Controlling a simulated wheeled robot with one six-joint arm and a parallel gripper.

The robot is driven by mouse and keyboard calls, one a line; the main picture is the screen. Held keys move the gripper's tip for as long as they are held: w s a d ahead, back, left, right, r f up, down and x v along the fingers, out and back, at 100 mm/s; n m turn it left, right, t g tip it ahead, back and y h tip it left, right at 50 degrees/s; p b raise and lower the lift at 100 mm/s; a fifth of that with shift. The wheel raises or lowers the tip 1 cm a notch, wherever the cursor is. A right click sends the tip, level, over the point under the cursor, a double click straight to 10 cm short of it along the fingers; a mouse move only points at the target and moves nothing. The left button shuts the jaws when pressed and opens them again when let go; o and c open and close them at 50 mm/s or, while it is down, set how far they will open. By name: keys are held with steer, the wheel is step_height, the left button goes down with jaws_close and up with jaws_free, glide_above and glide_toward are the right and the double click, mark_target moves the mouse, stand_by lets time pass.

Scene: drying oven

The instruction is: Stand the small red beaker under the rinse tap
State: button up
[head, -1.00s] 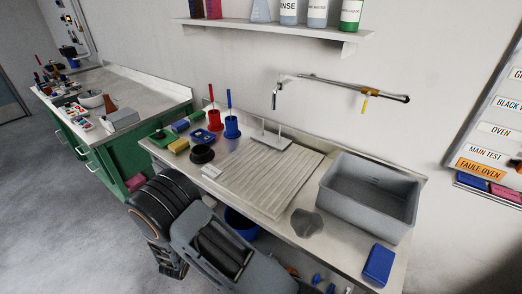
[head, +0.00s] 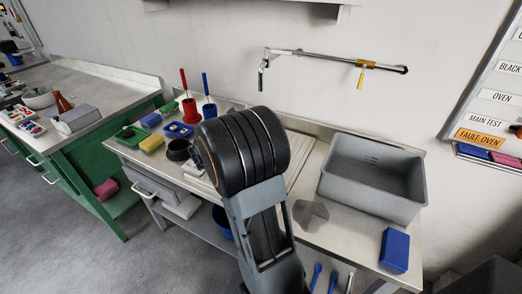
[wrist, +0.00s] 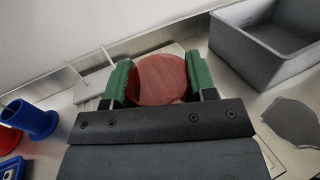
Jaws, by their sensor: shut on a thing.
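In the wrist view, the green-padded fingers of my gripper (wrist: 160,82) are shut on a round red thing, which I take for the small red beaker (wrist: 161,72). Its height above the bench cannot be judged. In the head view my arm hides the gripper and the beaker. The rinse tap (head: 330,57) is a thin wall pipe with a yellow valve on the right and a downward spout (head: 261,83) at its left end. The tap is not in the wrist view. The ribbed drain board (head: 303,158) is mostly behind my arm.
A grey basin (head: 372,185) stands to the right, with a grey flat patch (head: 311,213) and a blue box (head: 395,250) near it. Red (head: 189,108) and blue (head: 210,112) holders stand at left. A white rod stand (wrist: 90,72) shows in the wrist view.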

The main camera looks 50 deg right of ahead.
steer(key=w+d+f, duration=0.2)
steer(key=d+f, duration=0.1)
steer(key=w+d+f, duration=0.2)
steer(key=d, duration=0.2)
steer(key=w+d+f, duration=0.3)
steer(key=d, duration=0.1)
steer(key=shift+d+f, duration=0.25)
steer(key=shift+f, duration=0.1)
steer(key=shift+w+d+f, duration=0.1)
steer(key=shift+d+f, duration=0.1)
steer(key=shift+f, duration=1.65)
steer(key=shift+f, duration=0.1)
steer(key=shift+f+b, duration=0.2)
steer(key=shift+b, duration=0.2)
steer(key=o, duration=0.9)
steer(key=shift+r, duration=0.1)
